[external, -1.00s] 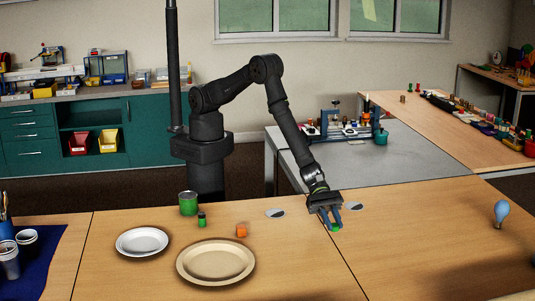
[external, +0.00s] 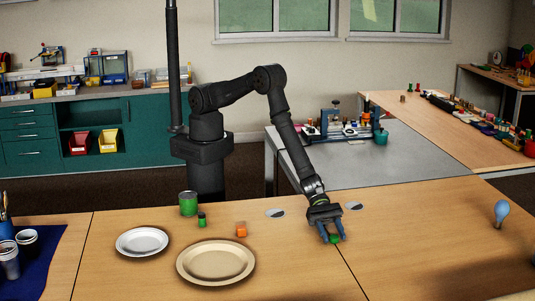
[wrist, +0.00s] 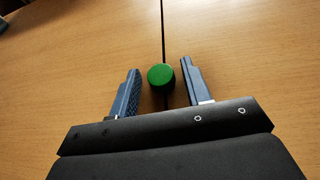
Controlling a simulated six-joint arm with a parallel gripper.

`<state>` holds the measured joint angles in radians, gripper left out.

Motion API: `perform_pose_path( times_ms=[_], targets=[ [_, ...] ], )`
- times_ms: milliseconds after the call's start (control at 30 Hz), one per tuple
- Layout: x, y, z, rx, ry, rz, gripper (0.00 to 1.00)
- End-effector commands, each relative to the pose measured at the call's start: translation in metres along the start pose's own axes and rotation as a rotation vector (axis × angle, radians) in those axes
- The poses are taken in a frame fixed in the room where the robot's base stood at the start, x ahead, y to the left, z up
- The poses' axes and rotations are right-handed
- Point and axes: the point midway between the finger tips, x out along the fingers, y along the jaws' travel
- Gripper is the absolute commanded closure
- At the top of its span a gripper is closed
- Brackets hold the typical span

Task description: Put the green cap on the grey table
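The green cap (external: 335,238) is a small round piece on the wooden table, beside the seam between two table tops. My gripper (external: 329,239) is low over the table at the cap. The grey table (external: 400,157) stands behind the wooden table, to the right of my arm's base.
A blue stand (external: 331,122) with small items and a teal pot (external: 381,137) sit at the grey table's back; its front is bare.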

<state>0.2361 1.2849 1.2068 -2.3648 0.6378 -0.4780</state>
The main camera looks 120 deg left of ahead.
Motion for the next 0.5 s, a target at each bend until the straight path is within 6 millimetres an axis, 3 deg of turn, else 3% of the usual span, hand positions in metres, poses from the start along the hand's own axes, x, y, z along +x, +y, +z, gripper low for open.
perform_pose_path(
  times_ms=[267, 500],
  targets=[
    [-0.003, 0.0, 0.004, 0.0, 0.0, 0.001, 0.56],
    [-0.038, 0.001, 0.004, -0.001, 0.001, 0.002, 0.56]
  ],
)
